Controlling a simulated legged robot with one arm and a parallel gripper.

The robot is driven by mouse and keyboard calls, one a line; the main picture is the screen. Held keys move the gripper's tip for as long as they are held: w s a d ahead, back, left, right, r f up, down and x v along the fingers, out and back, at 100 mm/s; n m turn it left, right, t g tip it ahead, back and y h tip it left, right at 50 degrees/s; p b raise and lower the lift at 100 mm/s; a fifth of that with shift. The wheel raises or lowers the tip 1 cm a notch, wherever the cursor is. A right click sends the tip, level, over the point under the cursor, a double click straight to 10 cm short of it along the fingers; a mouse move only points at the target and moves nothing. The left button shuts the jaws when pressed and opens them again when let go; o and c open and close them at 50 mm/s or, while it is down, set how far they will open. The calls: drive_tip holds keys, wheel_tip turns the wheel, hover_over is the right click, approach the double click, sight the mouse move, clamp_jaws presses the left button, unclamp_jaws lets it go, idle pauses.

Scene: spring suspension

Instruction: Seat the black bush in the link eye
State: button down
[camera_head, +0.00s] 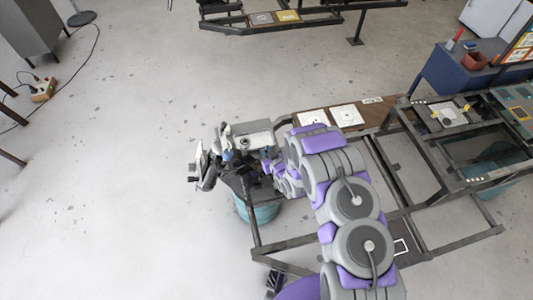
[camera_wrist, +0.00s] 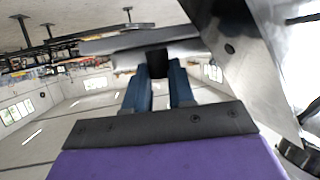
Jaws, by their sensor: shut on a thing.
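In the wrist view, the two blue fingers of my gripper (camera_wrist: 160,88) are shut on the black bush (camera_wrist: 157,60), which sits between their tips. A grey metal bar, which looks like the link (camera_wrist: 112,44), lies across the view just past the fingertips, with grey metal on both sides of the bush. Whether the bush is inside the link eye or only in front of it, I cannot tell. In the head view, my gripper (camera_head: 267,164) is at the grey metal suspension assembly (camera_head: 252,136); the bush is too small to make out there.
A large metal plate (camera_wrist: 245,60) stands close on the right in the wrist view. In the head view, a dark metal frame bench (camera_head: 440,190) stands right of the assembly, and a teal drum (camera_head: 262,213) is below it. Open floor (camera_head: 110,180) lies to the left.

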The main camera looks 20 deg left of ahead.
drive_tip(key=shift+f, duration=0.45)
drive_tip(key=shift+r, duration=0.1)
drive_tip(key=c, duration=1)
unclamp_jaws()
drive_tip(key=shift+o, duration=0.2)
drive_tip(key=shift+s+d+r, duration=0.1)
drive_tip(key=p+v, duration=0.1)
drive_tip(key=v, duration=1)
drive_tip(key=shift+s+d+r, duration=0.2)
drive_tip(key=shift+s+d, duration=0.05)
